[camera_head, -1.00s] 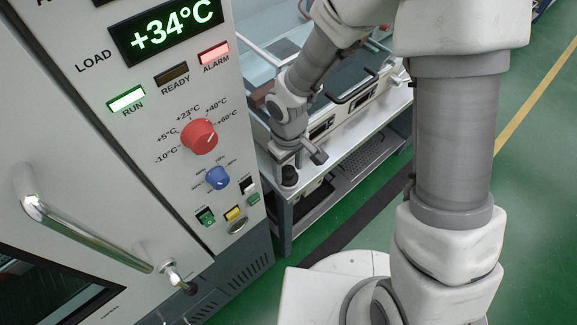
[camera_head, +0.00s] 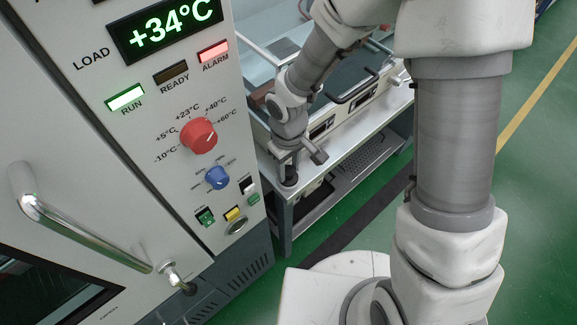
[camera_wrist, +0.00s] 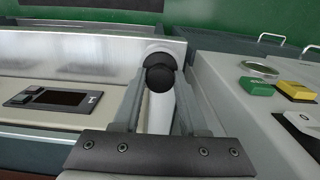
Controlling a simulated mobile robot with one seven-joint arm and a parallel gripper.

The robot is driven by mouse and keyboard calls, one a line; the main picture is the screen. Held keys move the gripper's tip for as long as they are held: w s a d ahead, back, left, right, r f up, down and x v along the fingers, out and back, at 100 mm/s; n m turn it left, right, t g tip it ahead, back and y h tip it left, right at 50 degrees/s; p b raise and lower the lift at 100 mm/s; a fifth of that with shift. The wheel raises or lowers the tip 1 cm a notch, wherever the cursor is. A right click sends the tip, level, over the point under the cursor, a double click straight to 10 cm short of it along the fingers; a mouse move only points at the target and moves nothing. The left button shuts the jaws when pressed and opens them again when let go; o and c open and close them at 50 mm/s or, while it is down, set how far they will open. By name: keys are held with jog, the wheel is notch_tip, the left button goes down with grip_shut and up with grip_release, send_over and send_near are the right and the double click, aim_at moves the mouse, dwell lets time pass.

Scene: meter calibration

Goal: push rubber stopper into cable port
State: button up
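The black rubber stopper (camera_head: 289,181) stands on the near corner of the bench, right of the control panel. In the wrist view its round black top (camera_wrist: 160,77) lies between the far ends of my gripper's fingers. My gripper (camera_head: 287,166) points down over it. The fingers (camera_wrist: 158,92) are apart, one on each side of the stopper; contact with it is not clear. An oval metal-rimmed fitting (camera_head: 238,227) is low on the panel, and also shows in the wrist view (camera_wrist: 259,69); it may be the cable port. The stopper's lower part is partly hidden.
The cabinet panel carries a red knob (camera_head: 199,136), a blue knob (camera_head: 217,177) and several push buttons beside the fitting. A door handle (camera_head: 85,235) sticks out at left. The bench (camera_head: 345,137) holds an instrument. Green floor lies open at right.

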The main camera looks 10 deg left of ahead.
aim_at(289, 170)
grip_shut()
jog(key=shift+r, duration=0.15)
jog(key=shift+r+p, duration=2.6)
jog(key=shift+r, duration=0.55)
